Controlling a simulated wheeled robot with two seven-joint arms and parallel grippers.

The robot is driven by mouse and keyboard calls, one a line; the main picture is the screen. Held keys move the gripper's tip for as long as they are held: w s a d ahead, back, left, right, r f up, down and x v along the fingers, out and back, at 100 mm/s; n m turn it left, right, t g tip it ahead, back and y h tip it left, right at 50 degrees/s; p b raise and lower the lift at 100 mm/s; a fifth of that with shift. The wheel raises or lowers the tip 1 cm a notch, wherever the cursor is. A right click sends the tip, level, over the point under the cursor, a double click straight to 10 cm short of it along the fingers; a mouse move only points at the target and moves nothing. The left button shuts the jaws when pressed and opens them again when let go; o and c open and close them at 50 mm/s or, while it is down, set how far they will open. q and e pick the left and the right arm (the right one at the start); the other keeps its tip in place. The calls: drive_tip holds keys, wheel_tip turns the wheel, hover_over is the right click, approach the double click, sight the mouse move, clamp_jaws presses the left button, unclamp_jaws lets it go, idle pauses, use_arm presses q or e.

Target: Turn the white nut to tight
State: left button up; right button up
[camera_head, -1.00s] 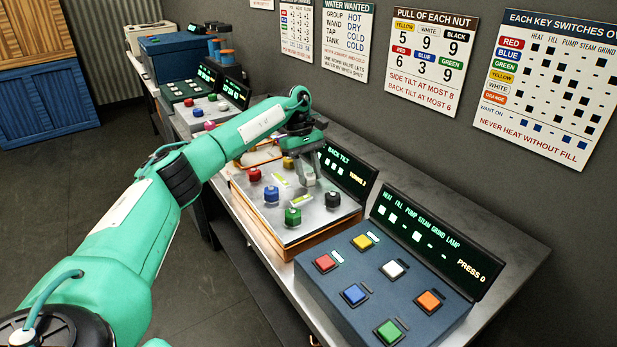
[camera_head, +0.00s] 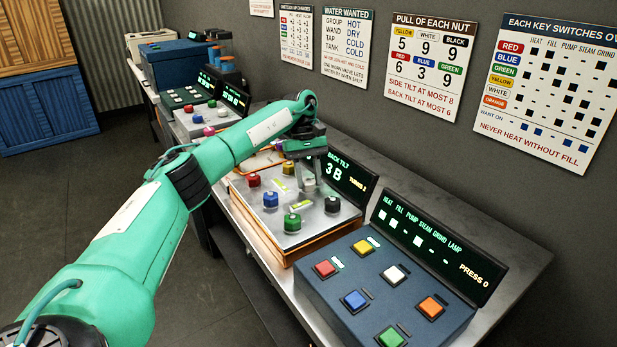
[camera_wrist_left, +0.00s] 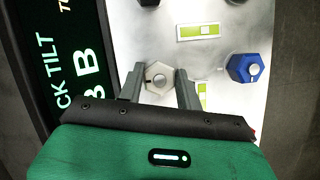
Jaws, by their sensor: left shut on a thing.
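The white nut (camera_wrist_left: 158,77) is a pale hexagon with a round centre, on the metal top plate (camera_head: 290,236) of the brewer. In the left wrist view it sits between the two fingers of my left gripper (camera_wrist_left: 160,84), which is shut on it. In the head view my left gripper (camera_head: 308,193) points down at the back of the plate and hides the white nut. The tilt display (camera_head: 349,180) behind the plate reads "BACK TILT 3 B", with a small turns line. My right gripper is not in view.
Red (camera_head: 253,180), blue (camera_head: 270,199), green (camera_head: 292,222), black (camera_head: 332,204) and yellow (camera_head: 288,167) nuts stand around on the plate. A blue key box (camera_head: 345,270) with coloured keys is in front. Wall charts (camera_head: 433,65) hang behind.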

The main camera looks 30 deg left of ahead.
use_arm(q)
drive_tip(key=o, duration=1)
drive_tip(key=shift+r, duration=0.2)
drive_tip(key=v, duration=0.5)
drive_tip(key=shift+w+a+r+b, duration=0.15)
drive_tip(key=shift+r+b, duration=0.15)
drive_tip(key=shift+b, duration=0.1)
drive_tip(key=p+v, duration=0.3)
drive_tip(key=v, duration=0.4)
drive_tip(key=shift+a+r, duration=0.15)
drive_tip(key=shift+r, duration=0.2)
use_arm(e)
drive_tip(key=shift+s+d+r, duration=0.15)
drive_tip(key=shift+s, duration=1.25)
